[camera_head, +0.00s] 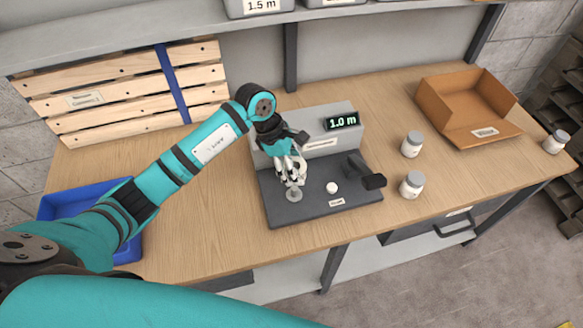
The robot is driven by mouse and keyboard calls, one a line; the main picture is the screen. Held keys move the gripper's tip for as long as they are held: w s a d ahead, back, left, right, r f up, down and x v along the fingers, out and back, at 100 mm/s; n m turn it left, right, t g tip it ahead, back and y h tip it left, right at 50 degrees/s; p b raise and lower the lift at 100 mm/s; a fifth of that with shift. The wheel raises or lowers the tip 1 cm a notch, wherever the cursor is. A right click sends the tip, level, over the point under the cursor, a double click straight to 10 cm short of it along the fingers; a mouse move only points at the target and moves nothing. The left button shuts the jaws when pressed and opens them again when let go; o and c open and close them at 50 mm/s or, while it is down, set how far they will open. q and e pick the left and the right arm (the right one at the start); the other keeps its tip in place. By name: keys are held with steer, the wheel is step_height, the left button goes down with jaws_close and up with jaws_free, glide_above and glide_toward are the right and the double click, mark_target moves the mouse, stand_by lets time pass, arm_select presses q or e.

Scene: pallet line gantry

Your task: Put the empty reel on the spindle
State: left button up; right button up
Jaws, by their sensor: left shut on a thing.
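My left gripper (291,174) reaches down over the dark base of the grey machine (284,215). Its fingers are shut on a small grey flanged piece (294,195), which looks like the empty reel. The fingers hide its upper part. It is at the left of the base, where I cannot make out a separate spindle, nor tell whether the piece is seated or held just above. A white round button (332,187) and a dark block-like part (373,181) are to its right on the base. My right gripper is not in view.
A display (342,121) reads 1.0 m. White-lidded jars (412,144) stand right of the machine, near an open cardboard box (452,115). A blue tray (75,201) is at the left, wooden slats (120,85) behind. The tabletop between slats and machine is clear.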

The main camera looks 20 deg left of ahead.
mark_target(295, 188)
arm_select(q)
steer(key=shift+s+a+f, duration=0.1)
steer(key=shift+f, duration=0.4)
steer(key=shift+f+b, duration=1.1)
steer(key=shift+f, duration=0.4)
steer(key=shift+f+b, duration=0.55)
steer(key=shift+f, duration=0.35)
step_height(295, 188, down, 3)
steer(key=b, duration=0.3)
steer(key=shift+f+b, duration=0.3)
steer(key=shift+b, duration=0.05)
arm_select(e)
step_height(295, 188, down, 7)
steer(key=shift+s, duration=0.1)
